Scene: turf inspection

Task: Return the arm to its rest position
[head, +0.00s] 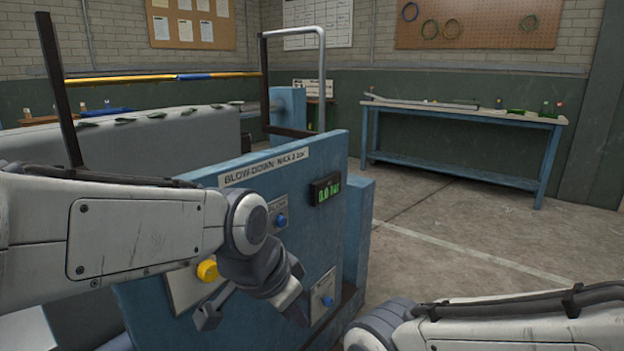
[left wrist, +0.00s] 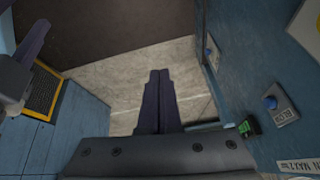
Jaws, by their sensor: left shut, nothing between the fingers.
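My left arm comes in from the left in the head view and ends in front of the blue blowdown panel (head: 300,250). My left gripper (head: 252,312) hangs low before the panel's lower part. In the left wrist view its two dark fingers (left wrist: 160,76) lie together, shut and empty, with bare floor beyond them. My right arm lies across the bottom right corner of the head view, and its gripper is outside that view. A grey and dark finger-like part at the left edge of the left wrist view looks like my right gripper, only partly shown.
The panel has a yellow knob (head: 207,270), a blue upper button (head: 281,220), a blue lower button (head: 327,300) and a display (head: 326,189) reading 0.0 bar. A metal frame (head: 323,80) rises behind it. A blue workbench (head: 460,115) stands at the back right, with open floor before it.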

